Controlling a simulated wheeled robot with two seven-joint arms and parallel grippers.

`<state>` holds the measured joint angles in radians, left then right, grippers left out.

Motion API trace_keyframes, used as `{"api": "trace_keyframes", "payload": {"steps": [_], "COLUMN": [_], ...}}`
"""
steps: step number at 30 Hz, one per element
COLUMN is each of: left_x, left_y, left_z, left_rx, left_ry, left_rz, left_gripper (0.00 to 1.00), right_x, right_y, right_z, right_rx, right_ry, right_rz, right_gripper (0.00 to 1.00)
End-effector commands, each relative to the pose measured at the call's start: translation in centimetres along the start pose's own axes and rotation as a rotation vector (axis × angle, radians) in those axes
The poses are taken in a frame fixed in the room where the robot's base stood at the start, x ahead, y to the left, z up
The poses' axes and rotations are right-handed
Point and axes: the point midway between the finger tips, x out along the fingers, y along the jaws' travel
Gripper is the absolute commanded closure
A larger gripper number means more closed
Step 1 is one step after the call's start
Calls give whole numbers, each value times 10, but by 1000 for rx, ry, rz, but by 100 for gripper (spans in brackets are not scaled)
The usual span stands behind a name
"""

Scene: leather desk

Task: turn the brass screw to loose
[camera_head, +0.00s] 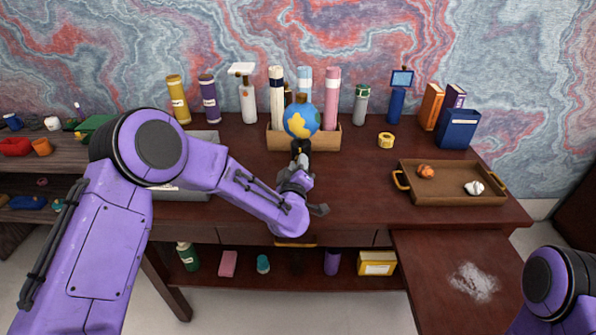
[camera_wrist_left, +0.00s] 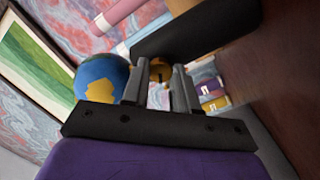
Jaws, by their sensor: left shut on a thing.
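The brass screw (camera_wrist_left: 161,71) shows as a small brass-coloured round part between the fingertips in the left wrist view; most of it is hidden by the fingers. My left gripper (camera_head: 300,147) reaches the front of the desk organiser, just below the blue and yellow globe (camera_head: 301,121). Its two fingers also show in the left wrist view (camera_wrist_left: 161,85), closed on the screw. The globe (camera_wrist_left: 103,79) is close beside the fingers there. In the head view the screw is hidden behind the gripper. My right arm is at the lower right corner, its gripper out of frame.
A wooden organiser (camera_head: 329,139) holds upright rolls behind the gripper. Bottles stand along the back of the desk. A wooden tray (camera_head: 440,196) with two crumpled lumps and a yellow tape roll (camera_head: 386,140) are to the right.

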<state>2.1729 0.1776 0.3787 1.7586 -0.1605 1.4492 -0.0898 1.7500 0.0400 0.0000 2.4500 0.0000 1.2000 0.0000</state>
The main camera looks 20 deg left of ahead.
Motion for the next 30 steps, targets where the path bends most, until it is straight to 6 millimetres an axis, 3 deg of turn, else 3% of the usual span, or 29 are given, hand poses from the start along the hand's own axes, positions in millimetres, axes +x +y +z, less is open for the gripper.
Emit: {"api": "trace_keyframes", "payload": {"steps": [15, 30], "left_x": [0, 0], "left_y": [-2, 0], "left_z": [1, 0], "left_rx": [-376, -471], "left_ry": [0, 0], "left_rz": [0, 0], "left_gripper": [100, 100], "right_x": [28, 33], "right_y": [-2, -3], "right_z": [12, 14], "right_rx": [0, 0], "right_ry": [0, 0], "right_rz": [0, 0], "right_gripper": [57, 57]}}
